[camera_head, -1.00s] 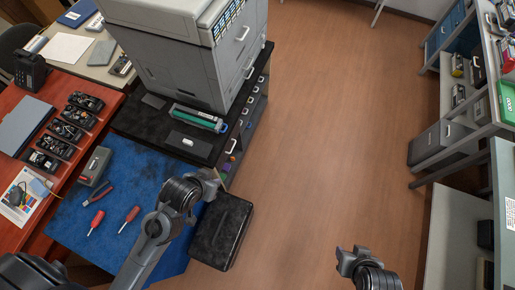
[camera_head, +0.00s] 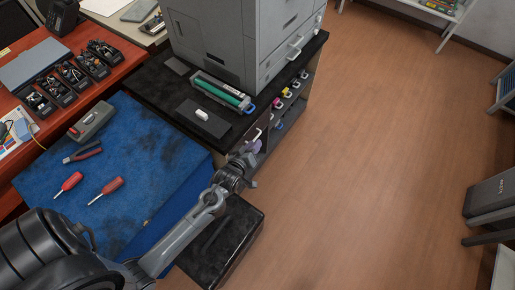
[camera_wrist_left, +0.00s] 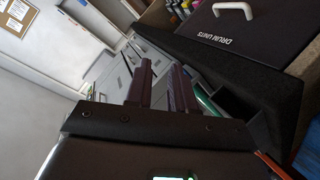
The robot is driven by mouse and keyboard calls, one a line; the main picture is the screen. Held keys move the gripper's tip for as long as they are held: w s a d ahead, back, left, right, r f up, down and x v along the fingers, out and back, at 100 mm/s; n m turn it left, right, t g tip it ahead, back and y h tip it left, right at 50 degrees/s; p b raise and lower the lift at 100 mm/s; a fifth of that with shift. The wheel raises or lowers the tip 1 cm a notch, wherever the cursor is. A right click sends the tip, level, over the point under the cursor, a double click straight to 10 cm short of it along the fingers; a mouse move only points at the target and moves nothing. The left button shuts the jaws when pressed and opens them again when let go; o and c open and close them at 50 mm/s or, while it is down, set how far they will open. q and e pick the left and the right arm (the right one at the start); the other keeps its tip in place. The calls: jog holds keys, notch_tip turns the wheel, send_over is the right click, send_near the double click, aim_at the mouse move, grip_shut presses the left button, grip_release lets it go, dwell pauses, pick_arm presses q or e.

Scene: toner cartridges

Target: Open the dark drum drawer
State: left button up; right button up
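The dark drum drawer (camera_wrist_left: 245,32) shows in the left wrist view at the upper right, lettered "DRUM UNITS", with a pale curved handle (camera_wrist_left: 233,8). In the head view its handle (camera_head: 257,135) shows at the end of the black-topped cabinet, and its front is mostly hidden. The drawer looks shut. My left gripper (camera_head: 248,158) is close to the handle in the head view. In the left wrist view its two fingers (camera_wrist_left: 161,88) stand apart with nothing between them, and the handle lies off to their right. My right gripper is out of view.
A grey printer (camera_head: 235,45) and a green toner cartridge tray (camera_head: 222,93) stand on the cabinet top (camera_head: 150,88). A black case (camera_head: 225,245) lies below my left arm. The blue mat (camera_head: 110,160) holds screwdrivers and pliers.

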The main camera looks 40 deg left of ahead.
pick_arm(q)
jog(key=w+a+f+n+t+y+b, duration=0.1)
jog(key=w+a+f+n+b, duration=0.1)
jog(key=f+b, duration=0.45)
jog(key=w+a+f+n+t+y+b, duration=0.1)
jog(key=f+n+t+b, duration=0.1)
jog(key=f+b, duration=0.4)
jog(key=n+t+y+b, duration=0.2)
jog(key=n+y+b, duration=0.1)
jog(key=b, duration=0.7)
send_near(257, 137)
jog(key=shift+f+b+x, duration=0.2)
jog(key=shift+b+x, duration=0.9)
jog(key=shift+x, duration=1.4)
jog(key=shift+f+b+x, duration=0.2)
jog(key=shift+b+x, duration=0.85)
jog(key=shift+x, duration=1.45)
grip_shut()
